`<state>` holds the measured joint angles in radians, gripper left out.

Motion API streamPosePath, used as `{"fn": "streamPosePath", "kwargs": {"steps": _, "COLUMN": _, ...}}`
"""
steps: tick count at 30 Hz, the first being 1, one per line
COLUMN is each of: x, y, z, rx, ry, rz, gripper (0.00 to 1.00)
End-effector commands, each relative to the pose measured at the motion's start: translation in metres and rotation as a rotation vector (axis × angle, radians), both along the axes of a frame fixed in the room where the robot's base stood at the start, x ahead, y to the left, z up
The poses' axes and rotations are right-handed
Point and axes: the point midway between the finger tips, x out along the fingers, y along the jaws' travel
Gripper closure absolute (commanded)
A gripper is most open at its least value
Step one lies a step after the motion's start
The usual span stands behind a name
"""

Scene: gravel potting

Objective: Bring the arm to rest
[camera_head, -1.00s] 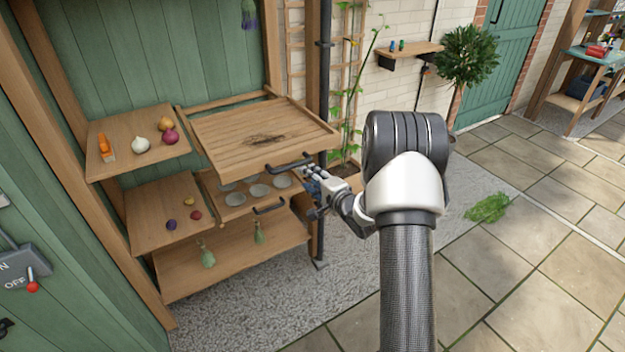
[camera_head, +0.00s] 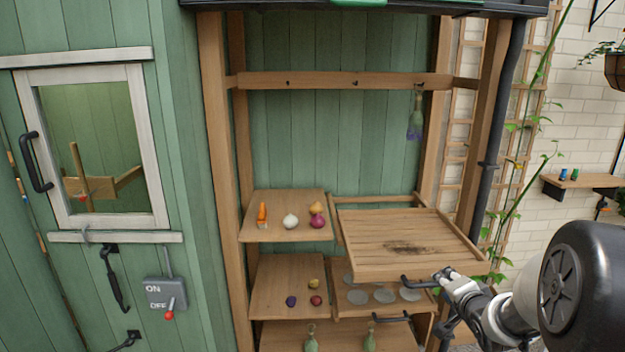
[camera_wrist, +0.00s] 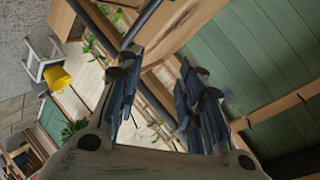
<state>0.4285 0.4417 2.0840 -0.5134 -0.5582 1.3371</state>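My arm reaches in from the right edge of the head view.
Left shelves hold onions (camera_head: 290,221), an orange-handled brush (camera_head: 262,215) and small bulbs. A lower drawer (camera_head: 352,297) holds several pale discs. A dark pipe (camera_head: 489,150) and trellis stand close by my arm. A switch box (camera_head: 166,293) hangs on the left wall.

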Motion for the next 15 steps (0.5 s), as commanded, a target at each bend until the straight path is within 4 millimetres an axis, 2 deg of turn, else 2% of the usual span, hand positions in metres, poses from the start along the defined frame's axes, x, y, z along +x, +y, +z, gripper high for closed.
{"fn": "streamPosePath", "kwargs": {"steps": 1, "x": -0.012, "y": 0.012, "z": 0.021, "rx": -0.071, "ry": 0.037, "rz": 0.014, "gripper": 0.65}}
{"fn": "streamPosePath", "kwargs": {"steps": 5, "x": -0.054, "y": 0.039, "z": 0.052, "rx": -0.242, "ry": 0.175, "rz": 0.062, "gripper": 0.65}}
{"fn": "streamPosePath", "kwargs": {"steps": 6, "x": -0.069, "y": 0.048, "z": 0.06, "rx": -0.287, "ry": 0.218, "rz": 0.084, "gripper": 0.65}}
{"fn": "streamPosePath", "kwargs": {"steps": 11, "x": -0.142, "y": 0.088, "z": 0.081, "rx": -0.439, "ry": 0.389, "rz": 0.209, "gripper": 0.65}}
{"fn": "streamPosePath", "kwargs": {"steps": 15, "x": -0.216, "y": 0.125, "z": 0.086, "rx": -0.539, "ry": 0.524, "rz": 0.373, "gripper": 0.65}}
